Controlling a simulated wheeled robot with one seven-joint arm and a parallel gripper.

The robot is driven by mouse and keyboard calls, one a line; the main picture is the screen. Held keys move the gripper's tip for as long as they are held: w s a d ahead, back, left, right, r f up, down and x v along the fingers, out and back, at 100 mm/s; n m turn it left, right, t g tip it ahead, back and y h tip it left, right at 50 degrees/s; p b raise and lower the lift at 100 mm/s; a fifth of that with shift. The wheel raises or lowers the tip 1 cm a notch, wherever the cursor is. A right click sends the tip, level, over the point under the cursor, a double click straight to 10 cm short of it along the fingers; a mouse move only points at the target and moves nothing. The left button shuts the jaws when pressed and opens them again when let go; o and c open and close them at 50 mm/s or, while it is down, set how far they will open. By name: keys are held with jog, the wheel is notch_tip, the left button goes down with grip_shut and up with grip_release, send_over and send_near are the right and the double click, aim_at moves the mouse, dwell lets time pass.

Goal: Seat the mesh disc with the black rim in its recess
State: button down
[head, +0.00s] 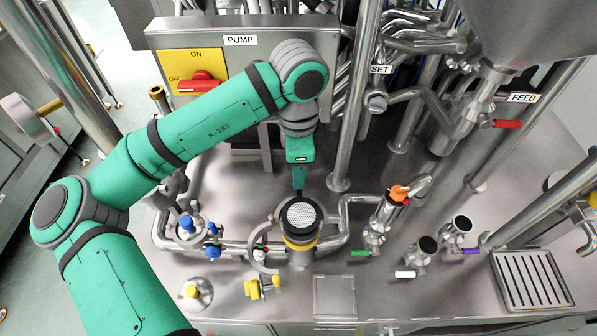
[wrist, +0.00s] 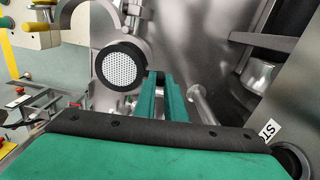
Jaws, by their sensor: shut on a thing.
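The mesh disc (head: 301,213) is white and perforated, with a thick black rim. It is over the mouth of an upright steel pipe with a yellow band (head: 301,244). The disc also shows in the wrist view (wrist: 119,66), left of my fingertips. My gripper (head: 298,188) points down at the disc's far edge, its fingers shut on the black rim; it also shows in the wrist view (wrist: 158,75). The recess is hidden under the disc, so I cannot tell whether the disc rests in it or is slightly above.
An open clamp ring (head: 262,240) with a yellow wing nut (head: 262,288) stands left of the pipe. Blue-knobbed valves (head: 186,224) are further left. An orange-topped fitting (head: 398,194) and two black-capped ports stand right. A square plate (head: 334,296) in front is clear.

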jog(key=shift+f, duration=1.35)
dwell(0.3)
jog(key=c, duration=1.7)
grip_release()
jog(key=shift+c, duration=0.2)
jog(key=shift+r, duration=0.1)
jog(key=shift+r, duration=3.4)
